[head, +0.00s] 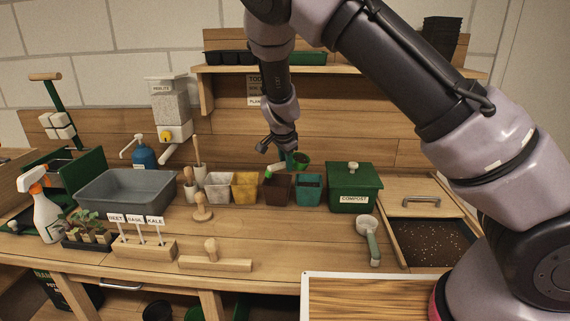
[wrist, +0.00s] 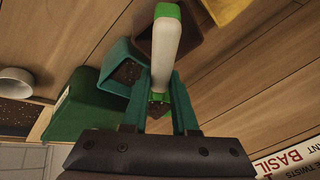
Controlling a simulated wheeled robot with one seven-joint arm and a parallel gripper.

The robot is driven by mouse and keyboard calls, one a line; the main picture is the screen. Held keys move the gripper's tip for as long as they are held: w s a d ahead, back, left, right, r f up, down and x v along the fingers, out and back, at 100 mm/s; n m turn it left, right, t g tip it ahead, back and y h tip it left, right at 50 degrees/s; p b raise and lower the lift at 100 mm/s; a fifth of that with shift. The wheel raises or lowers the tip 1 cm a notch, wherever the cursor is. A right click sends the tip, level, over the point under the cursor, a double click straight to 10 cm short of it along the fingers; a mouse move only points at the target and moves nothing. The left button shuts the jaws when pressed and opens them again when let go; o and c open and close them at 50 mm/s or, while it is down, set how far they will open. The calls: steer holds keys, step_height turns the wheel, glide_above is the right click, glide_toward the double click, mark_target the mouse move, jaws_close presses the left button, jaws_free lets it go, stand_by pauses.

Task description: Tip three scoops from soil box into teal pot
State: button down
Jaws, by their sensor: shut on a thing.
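My gripper (head: 287,158) is shut on a scoop with a white handle (wrist: 166,50) and green ends, above the row of pots. The teal pot (head: 310,192) stands upright on the bench between the brown pot (head: 278,190) and the compost bin (head: 350,198). In the wrist view, the teal pot (wrist: 116,88) lies left of the handle, with brown soil visible inside. The soil box (head: 405,250), holding dark speckled soil, is at the right.
Another scoop (head: 368,232) with a pale bowl lies left of the soil box. A yellow pot (head: 244,188) and a white pot (head: 217,187) stand left of the brown pot. A grey basin (head: 130,190) is further left. The bench front centre is mostly clear.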

steer(key=shift+d+r+t+y, duration=0.25)
steer(key=shift+t+y, duration=0.15)
steer(key=shift+y, duration=0.2)
steer(key=shift+f+m, duration=0.15)
steer(key=shift+m, duration=0.15)
steer(key=shift+r+t+y, duration=0.3)
steer(key=shift+y, duration=0.1)
steer(key=shift+d+f+y, duration=0.15)
steer(key=shift+y, duration=0.15)
steer(key=shift+d+r+m+t+y, duration=0.1)
steer(key=shift+r+m+t+y, duration=0.15)
steer(key=shift+m+t+y, duration=0.35)
steer(key=shift+s+d+r+m+t+y, duration=0.1)
steer(key=shift+d+m+t+y, duration=0.15)
steer(key=shift+m+t+y, duration=0.4)
steer(key=shift+s+d+r+m+t+y, duration=0.1)
steer(key=shift+s+d+m+t+y, duration=0.2)
steer(key=shift+t, duration=0.5)
steer(key=shift+w+d+r+m+t+y, duration=0.15)
steer(key=shift+m+t+y, duration=0.35)
steer(key=shift+t, duration=0.25)
steer(key=shift+s, duration=0.1)
steer(key=shift+r, duration=0.1)
